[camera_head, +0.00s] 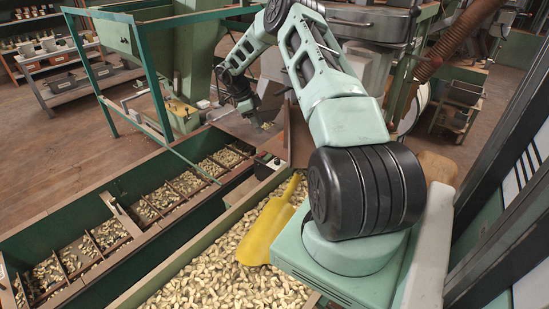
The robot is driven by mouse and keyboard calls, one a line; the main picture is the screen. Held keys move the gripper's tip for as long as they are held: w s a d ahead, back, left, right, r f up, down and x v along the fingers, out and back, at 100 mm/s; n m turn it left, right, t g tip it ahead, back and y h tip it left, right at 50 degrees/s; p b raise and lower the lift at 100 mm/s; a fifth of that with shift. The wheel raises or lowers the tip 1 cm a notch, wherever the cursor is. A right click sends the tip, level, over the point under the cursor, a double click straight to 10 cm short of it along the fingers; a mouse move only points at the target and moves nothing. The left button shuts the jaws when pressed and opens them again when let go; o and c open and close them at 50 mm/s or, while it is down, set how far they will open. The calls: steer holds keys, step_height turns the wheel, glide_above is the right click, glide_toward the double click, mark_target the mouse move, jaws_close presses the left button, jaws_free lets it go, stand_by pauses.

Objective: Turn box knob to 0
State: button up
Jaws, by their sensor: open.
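A small dark box (267,162) sits at the end of the hopper, just beyond the yellow scoop. Light spots show on its top, but I cannot make out the knob or its setting at this size. My gripper (262,125) is small in the picture, at the end of my arm, which arches up and away to the upper left. It appears above the box in the picture and apart from it. It is open, and I see nothing held in it.
A yellow scoop (270,229) lies on the nuts in the near hopper (222,224). A green divided trough (128,187) holds more nuts at left. A green metal frame (150,70) stands behind it. Machinery (365,22) fills the back. Wooden floor (60,140) is clear at left.

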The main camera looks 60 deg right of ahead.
mark_target(277, 159)
steer(key=p+x, duration=0.1)
steer(key=x, duration=1.5)
steer(key=shift+d+f, duration=0.1)
steer(key=shift+f, duration=0.25)
steer(key=shift+c, duration=0.4)
jaws_close()
